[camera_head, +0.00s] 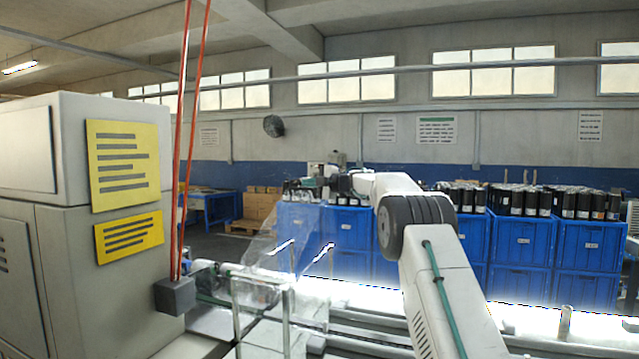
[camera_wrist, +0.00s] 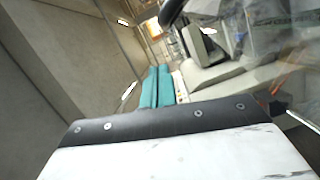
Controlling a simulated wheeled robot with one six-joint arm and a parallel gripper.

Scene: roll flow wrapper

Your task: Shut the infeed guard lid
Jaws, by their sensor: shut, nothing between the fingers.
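The infeed guard lid (camera_head: 272,246) looks like a clear panel, raised and tilted above the conveyor frame in the head view. Its edges are faint. My gripper (camera_head: 319,183) is up beyond the lid's upper right, at the end of my white arm. In the wrist view its two teal fingers (camera_wrist: 157,84) lie side by side, shut with nothing between them. I cannot tell whether the gripper touches the lid. A clear, hazy sheet at the upper right of the wrist view may be the lid.
The wrapper's beige cabinet (camera_head: 105,230) with yellow signs stands at left. A grey box (camera_head: 175,295) hangs on orange cords before it. Metal conveyor rails (camera_head: 350,335) run along the bottom. Blue crates (camera_head: 522,240) with dark bottles stand behind my arm.

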